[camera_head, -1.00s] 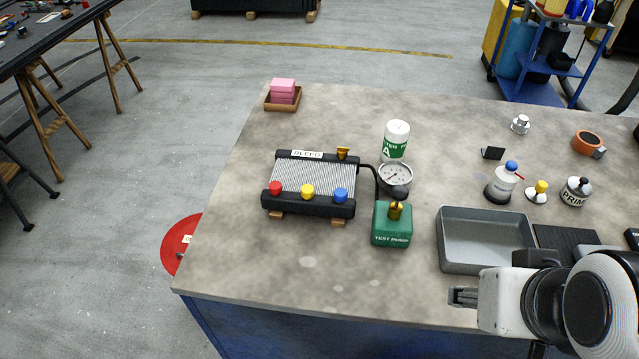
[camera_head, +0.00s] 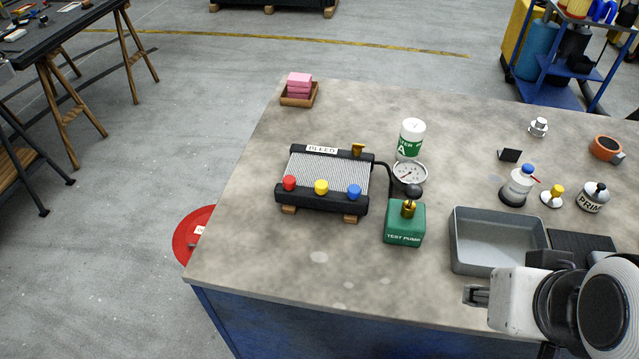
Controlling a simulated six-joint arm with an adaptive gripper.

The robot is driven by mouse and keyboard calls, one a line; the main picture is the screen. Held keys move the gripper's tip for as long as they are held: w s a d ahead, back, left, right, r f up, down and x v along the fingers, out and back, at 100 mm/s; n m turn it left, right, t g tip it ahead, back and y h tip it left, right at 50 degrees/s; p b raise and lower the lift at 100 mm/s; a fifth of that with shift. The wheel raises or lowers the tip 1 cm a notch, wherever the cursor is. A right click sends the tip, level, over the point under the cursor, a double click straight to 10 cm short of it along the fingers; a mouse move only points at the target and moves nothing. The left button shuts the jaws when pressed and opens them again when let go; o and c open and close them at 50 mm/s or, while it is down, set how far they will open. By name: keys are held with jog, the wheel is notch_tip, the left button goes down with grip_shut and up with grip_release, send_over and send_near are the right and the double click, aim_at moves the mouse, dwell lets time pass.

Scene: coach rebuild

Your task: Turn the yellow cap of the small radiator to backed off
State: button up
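The small radiator (camera_head: 328,174) rests on wooden blocks on the bench, left of the middle. Its front edge carries a red cap (camera_head: 289,183), a yellow cap (camera_head: 321,187) in the middle and a blue cap (camera_head: 354,192). I cannot tell how far the yellow cap is turned. My gripper (camera_head: 472,295) is at the lower right, near the bench's front edge, well apart from the radiator and pointing left. Its fingers are small and seen from the side, so whether they are open or shut does not show.
A green test pump (camera_head: 404,224), a gauge (camera_head: 410,173) and a white-green bottle (camera_head: 411,140) stand right of the radiator. A grey tray (camera_head: 498,268) lies beside my gripper. The bench (camera_head: 290,262) is clear in front of the radiator.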

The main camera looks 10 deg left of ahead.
jog(key=w+a+r+m+t+y, duration=0.2)
jog(key=w+a+r+m+t, duration=0.15)
jog(key=w+a+m, duration=0.9)
jog(key=w+a+r+m+t+y, duration=0.2)
jog(key=w+a+m+t, duration=0.35)
jog(key=w+a, duration=1.15)
jog(key=w+a+f+m+h, duration=0.2)
jog(key=w+f+m, duration=0.1)
jog(key=m, duration=0.4)
jog(key=m+h, duration=1.2)
jog(key=m, duration=0.6)
send_near(316, 188)
jog(key=shift+x, duration=1)
jog(key=shift+f, duration=0.1)
jog(key=shift+d, duration=0.1)
jog(key=shift+x, duration=3.85)
